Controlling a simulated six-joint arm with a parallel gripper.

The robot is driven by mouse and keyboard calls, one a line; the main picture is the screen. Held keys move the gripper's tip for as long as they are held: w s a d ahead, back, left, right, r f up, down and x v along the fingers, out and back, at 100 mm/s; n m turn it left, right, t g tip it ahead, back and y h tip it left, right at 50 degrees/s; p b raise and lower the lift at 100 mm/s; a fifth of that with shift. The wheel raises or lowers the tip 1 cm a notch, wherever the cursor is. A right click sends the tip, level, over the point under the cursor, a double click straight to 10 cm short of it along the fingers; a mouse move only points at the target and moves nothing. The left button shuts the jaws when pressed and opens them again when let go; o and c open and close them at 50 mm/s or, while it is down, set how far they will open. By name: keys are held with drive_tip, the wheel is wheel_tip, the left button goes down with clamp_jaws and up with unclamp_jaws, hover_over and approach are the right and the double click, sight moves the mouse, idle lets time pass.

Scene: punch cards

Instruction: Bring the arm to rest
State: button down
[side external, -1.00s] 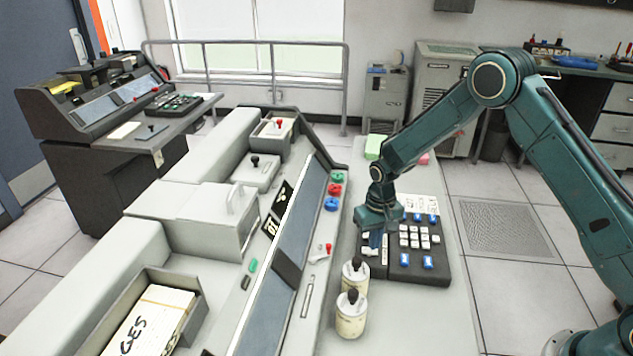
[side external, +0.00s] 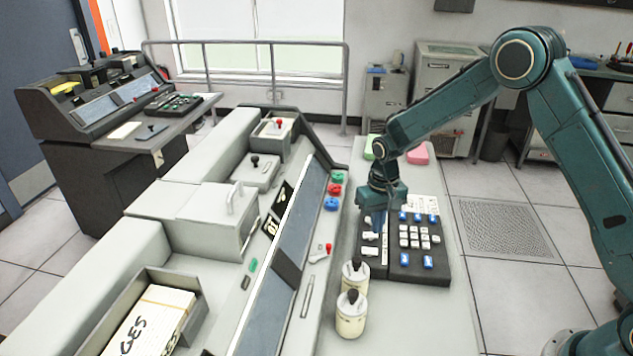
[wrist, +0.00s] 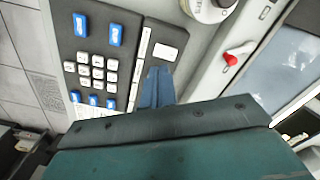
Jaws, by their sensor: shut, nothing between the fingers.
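My gripper (side external: 379,222) is above the left side of the dark keypad (side external: 418,270), pointing down. Its blue fingers are together with nothing between them. In the wrist view my gripper (wrist: 156,84) shows as blue fingertips near a white key strip on the keypad (wrist: 62,25), which has blue and white keys. I cannot tell from these views how far the fingertips are above the keypad. My arm reaches in from the right.
Two cream knobbed canisters (side external: 351,315) stand in front of the keypad. A grey console (side external: 290,240) with red, green and blue knobs lies to its left. A tray of cards (side external: 150,325) is at front left. Pink (side external: 418,154) and green blocks lie behind.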

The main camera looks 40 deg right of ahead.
drive_tip(key=shift+r, duration=0.15)
drive_tip(key=s+r+t, duration=0.1)
drive_tip(key=s+r, duration=0.3)
drive_tip(key=r, duration=0.3)
drive_tip(key=s+r+n+t, duration=0.1)
drive_tip(key=s+r, duration=0.3)
drive_tip(key=r, duration=0.3)
drive_tip(key=s+r+t, duration=0.1)
drive_tip(key=s+r, duration=0.3)
drive_tip(key=r, duration=0.3)
drive_tip(key=s+r+n+t, duration=0.1)
drive_tip(key=s+r, duration=0.1)
drive_tip(key=s, duration=0.7)
drive_tip(key=s+r+n+t, duration=0.1)
drive_tip(key=s+r, duration=0.2)
drive_tip(key=s, duration=0.7)
drive_tip(key=shift+s+a+t, duration=0.15)
drive_tip(key=shift+s+t, duration=0.05)
drive_tip(key=shift+t, duration=0.1)
drive_tip(key=shift+w+r, duration=0.1)
drive_tip(key=shift+r, duration=0.05)
